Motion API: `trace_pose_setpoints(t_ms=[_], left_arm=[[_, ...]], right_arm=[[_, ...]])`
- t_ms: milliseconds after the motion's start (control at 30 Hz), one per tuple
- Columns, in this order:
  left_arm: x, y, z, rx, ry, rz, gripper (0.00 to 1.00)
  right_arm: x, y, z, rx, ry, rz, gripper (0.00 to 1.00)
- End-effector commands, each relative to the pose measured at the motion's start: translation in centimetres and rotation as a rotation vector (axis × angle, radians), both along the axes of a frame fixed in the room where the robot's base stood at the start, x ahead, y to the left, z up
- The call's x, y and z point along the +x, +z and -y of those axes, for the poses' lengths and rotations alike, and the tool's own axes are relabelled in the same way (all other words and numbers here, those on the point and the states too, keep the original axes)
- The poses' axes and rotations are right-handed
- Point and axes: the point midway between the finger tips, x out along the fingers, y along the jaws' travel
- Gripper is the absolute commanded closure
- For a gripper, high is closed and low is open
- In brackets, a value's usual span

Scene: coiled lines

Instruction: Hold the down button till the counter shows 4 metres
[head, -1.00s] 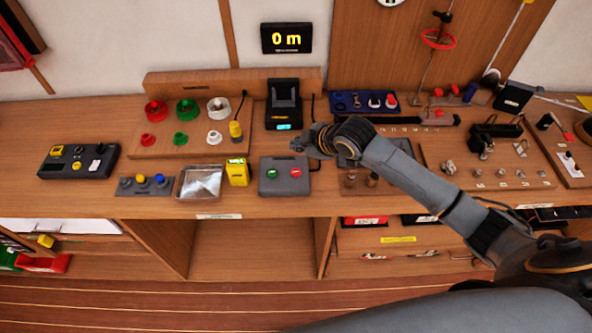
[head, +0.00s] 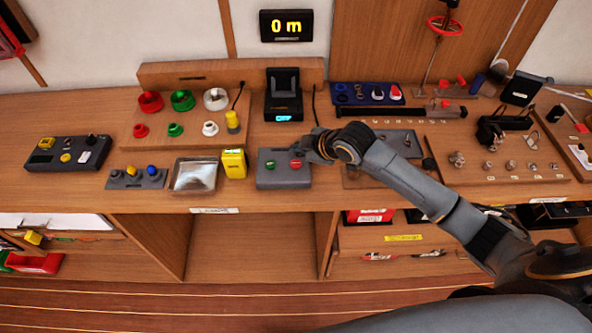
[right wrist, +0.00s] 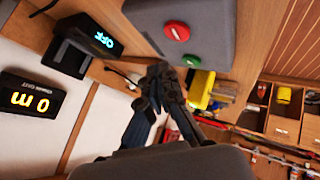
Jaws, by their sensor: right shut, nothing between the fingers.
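A grey button box (head: 284,180) sits on the bench with a green button (head: 268,165) on its left and a red button (head: 296,163) on its right. No readable label tells which is down. The dark wall counter (head: 286,25) reads 0 m in yellow. My right gripper (head: 309,150) is shut and empty, over the box's right back edge close to the red button. The right wrist view also shows the gripper (right wrist: 163,82), the red button (right wrist: 176,30) and the green button (right wrist: 191,61); the fingertips look apart from both. My left gripper is not in view.
A black stand (head: 284,99) with a lit OFF display is behind the box. A yellow device (head: 233,164) and a clear-topped tray (head: 194,174) stand to its left. A grey plate (head: 397,143) lies to the right, beyond my forearm. The bench front before the box is clear.

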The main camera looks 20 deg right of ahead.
Motion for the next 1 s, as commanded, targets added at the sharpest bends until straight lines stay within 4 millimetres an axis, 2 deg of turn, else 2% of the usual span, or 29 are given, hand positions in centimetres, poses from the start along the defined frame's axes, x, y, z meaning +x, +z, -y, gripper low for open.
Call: trace_pose_setpoints(t_ms=[33,100,233,1000], left_arm=[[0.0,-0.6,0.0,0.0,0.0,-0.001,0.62],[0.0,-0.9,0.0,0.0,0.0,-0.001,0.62],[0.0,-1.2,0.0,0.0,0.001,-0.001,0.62],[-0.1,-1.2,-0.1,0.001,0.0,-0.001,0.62]], right_arm=[[0.0,-1.1,0.0,-0.001,0.0,-0.001,1.0],[0.0,-1.8,0.0,-0.001,0.0,-0.003,1.0],[0.0,-2.4,0.0,-0.001,0.0,0.0,1.0],[0.0,-2.5,0.0,-0.001,-0.001,0.0,1.0]])
